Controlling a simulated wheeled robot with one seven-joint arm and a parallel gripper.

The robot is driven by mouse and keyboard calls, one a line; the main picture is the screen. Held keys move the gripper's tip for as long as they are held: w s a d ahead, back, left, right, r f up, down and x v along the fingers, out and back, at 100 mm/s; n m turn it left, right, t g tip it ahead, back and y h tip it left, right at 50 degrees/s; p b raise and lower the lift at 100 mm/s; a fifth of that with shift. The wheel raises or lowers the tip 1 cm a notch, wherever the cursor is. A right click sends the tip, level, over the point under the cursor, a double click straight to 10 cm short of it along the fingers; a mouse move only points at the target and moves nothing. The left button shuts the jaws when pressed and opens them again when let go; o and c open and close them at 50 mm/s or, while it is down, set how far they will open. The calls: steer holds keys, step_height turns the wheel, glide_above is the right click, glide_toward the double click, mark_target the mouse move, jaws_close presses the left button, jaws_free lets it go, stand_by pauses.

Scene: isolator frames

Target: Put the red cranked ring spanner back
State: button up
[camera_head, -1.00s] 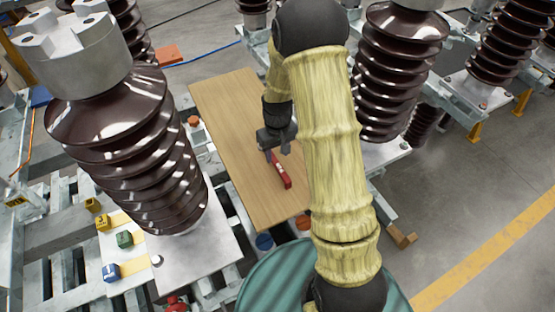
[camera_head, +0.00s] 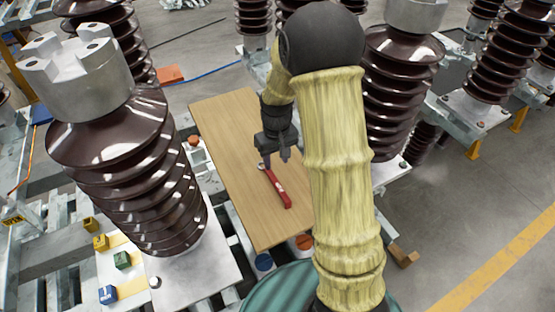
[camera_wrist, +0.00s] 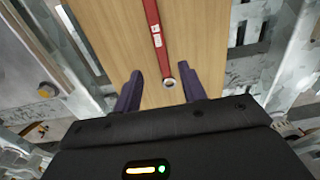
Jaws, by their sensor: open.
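The red cranked ring spanner (camera_head: 276,188) lies on a wooden board (camera_head: 233,130), with white labels on its handle. In the wrist view the spanner (camera_wrist: 154,25) runs away from me, its silvery ring end (camera_wrist: 169,83) nearest my gripper. My gripper (camera_head: 276,160) is open and empty above the ring end. In the wrist view its two purple fingers (camera_wrist: 161,88) stand apart on either side of the ring end, not touching it. I cannot tell the exact height of the fingers above the board.
Large brown ribbed insulators stand left (camera_head: 130,160) and right (camera_head: 400,85) of the board. Yellow, green and blue blocks (camera_head: 122,260) sit on a plate at the lower left. The board around the spanner is clear.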

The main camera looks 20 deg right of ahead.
steer(key=s+r+m+t, duration=0.1)
steer(key=s+r, duration=0.3)
steer(key=s, duration=0.3)
steer(key=s+r+m+t, duration=0.1)
steer(key=s+r, duration=0.3)
steer(key=s, duration=0.4)
steer(key=shift+s+a+t, duration=0.2)
steer(key=shift+a+t, duration=0.05)
steer(key=shift+t, duration=0.15)
steer(key=shift+c, duration=0.5)
steer(key=shift+w+d, duration=0.1)
